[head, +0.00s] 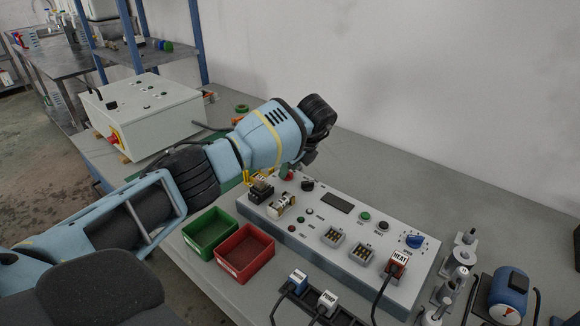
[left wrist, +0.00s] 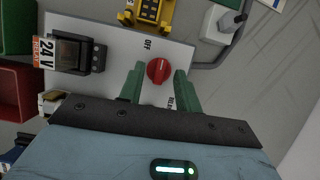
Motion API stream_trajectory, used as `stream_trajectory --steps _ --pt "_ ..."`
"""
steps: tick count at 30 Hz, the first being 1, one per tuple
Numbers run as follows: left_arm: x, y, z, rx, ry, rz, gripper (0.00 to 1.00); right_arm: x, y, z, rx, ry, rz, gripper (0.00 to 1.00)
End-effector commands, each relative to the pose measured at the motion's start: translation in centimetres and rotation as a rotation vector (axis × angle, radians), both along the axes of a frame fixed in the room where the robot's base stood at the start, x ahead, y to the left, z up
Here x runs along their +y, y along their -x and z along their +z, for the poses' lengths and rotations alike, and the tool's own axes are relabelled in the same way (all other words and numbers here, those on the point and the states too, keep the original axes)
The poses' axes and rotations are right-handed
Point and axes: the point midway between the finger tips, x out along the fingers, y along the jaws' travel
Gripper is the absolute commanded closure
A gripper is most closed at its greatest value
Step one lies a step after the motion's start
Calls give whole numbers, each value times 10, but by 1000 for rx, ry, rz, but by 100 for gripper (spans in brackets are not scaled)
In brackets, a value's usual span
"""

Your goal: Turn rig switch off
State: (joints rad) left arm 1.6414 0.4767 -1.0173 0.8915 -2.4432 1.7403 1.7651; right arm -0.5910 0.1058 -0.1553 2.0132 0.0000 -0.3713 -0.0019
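The rig switch is a red round knob (left wrist: 158,71) on the pale panel face in the left wrist view. An "OFF" label (left wrist: 147,43) is above it, and another label (left wrist: 171,102) below is partly hidden. My left gripper (left wrist: 159,69) is open, its two green fingers on either side of the knob; I cannot tell whether they touch it. In the head view the knob (head: 289,176) is mostly hidden by my left gripper at the far left end of the control panel (head: 320,215). My right gripper is not in view.
A 24 V block (left wrist: 75,53) and a yellow-framed connector (left wrist: 152,12) are near the knob. A green bin (head: 210,233) and a red bin (head: 245,252) stand before the panel. Plugs (head: 327,302) and a blue dial (head: 414,241) are to the right. A wall is behind.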

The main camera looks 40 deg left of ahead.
Motion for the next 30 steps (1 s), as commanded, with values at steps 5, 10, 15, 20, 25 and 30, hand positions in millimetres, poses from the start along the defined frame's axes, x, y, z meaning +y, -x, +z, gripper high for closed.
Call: stream_trajectory --steps 5,10,15,20,25,30 --pt "-4 0 7 -1 1 -2 66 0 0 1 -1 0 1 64" --pt "-13 0 31 -4 1 -4 66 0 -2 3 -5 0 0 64" --pt "-23 1 55 -4 0 -2 66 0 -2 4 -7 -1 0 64" --pt "-29 1 69 -2 1 -1 66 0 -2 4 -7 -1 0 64" --pt "-30 2 73 -1 0 0 66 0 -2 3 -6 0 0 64" --pt "-30 2 72 0 0 0 66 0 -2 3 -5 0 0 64"
